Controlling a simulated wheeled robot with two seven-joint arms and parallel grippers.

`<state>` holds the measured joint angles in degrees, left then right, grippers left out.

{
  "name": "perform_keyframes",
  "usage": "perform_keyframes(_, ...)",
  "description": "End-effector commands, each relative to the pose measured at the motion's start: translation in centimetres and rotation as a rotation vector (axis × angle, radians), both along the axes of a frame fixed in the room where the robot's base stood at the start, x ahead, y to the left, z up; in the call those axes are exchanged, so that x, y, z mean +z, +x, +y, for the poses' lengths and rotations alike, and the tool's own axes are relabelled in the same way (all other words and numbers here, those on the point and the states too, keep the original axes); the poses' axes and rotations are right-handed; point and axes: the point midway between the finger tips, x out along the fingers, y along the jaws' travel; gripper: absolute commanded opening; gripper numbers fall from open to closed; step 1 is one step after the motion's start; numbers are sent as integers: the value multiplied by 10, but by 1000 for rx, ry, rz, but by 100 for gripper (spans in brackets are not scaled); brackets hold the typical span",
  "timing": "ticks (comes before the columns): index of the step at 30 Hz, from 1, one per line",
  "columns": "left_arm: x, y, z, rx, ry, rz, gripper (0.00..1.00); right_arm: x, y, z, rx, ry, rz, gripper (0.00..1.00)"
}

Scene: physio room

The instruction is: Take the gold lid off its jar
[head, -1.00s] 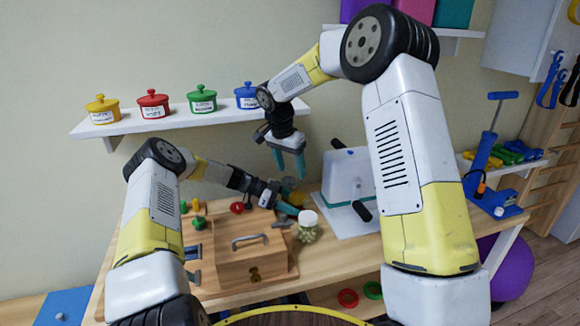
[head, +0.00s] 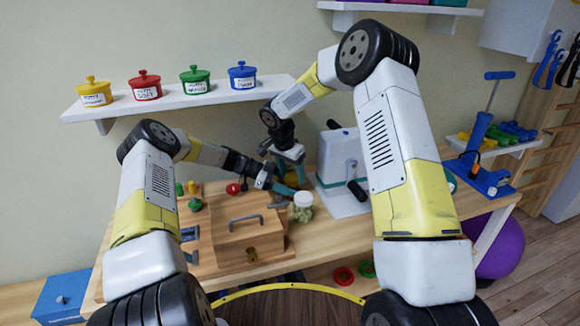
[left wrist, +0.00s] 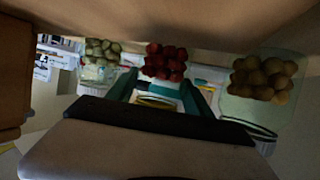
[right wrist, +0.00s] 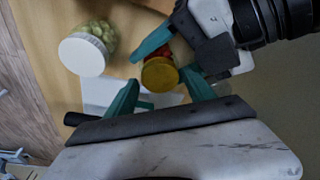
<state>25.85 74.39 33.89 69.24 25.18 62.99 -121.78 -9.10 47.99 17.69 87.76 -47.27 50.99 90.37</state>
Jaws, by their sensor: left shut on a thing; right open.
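The jar with red contents (left wrist: 164,62) stands between the teal fingers of my left gripper (left wrist: 160,80), which is shut on it. Its gold lid (right wrist: 159,75) faces my right wrist camera and is on the jar. My right gripper (right wrist: 158,82) is open above the lid, one finger to each side of it; I cannot tell whether they touch it. In the head view, my left gripper (head: 282,187) and right gripper (head: 290,165) are close together, and they mostly hide the jar.
A white-lidded jar with green contents (head: 303,207) stands close by, in front of the grippers. A jar with brown contents (left wrist: 262,82) shows in the left wrist view. A wooden box (head: 247,240) with a handle is to the left, and a white crank device (head: 342,165) to the right.

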Motion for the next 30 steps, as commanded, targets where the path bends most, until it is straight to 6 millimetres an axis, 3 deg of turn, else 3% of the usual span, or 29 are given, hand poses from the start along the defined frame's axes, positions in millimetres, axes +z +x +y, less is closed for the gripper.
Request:
perform_keyframes(9, 1, 0, 0, 0, -1, -1, 0, -3, 1, 0, 0, 0, 0, 62)
perform_keyframes(19, 1, 0, 0, 0, -1, 0, 0, -3, 1, 0, 0, 0, 0, 2)
perform_keyframes(24, 1, 0, 0, 0, -1, -1, 0, -2, 1, -2, 87, 2, 1, 1)
perform_keyframes(30, 1, 0, 0, 0, -1, -1, 0, -2, 0, -6, 469, 3, 2, 1)
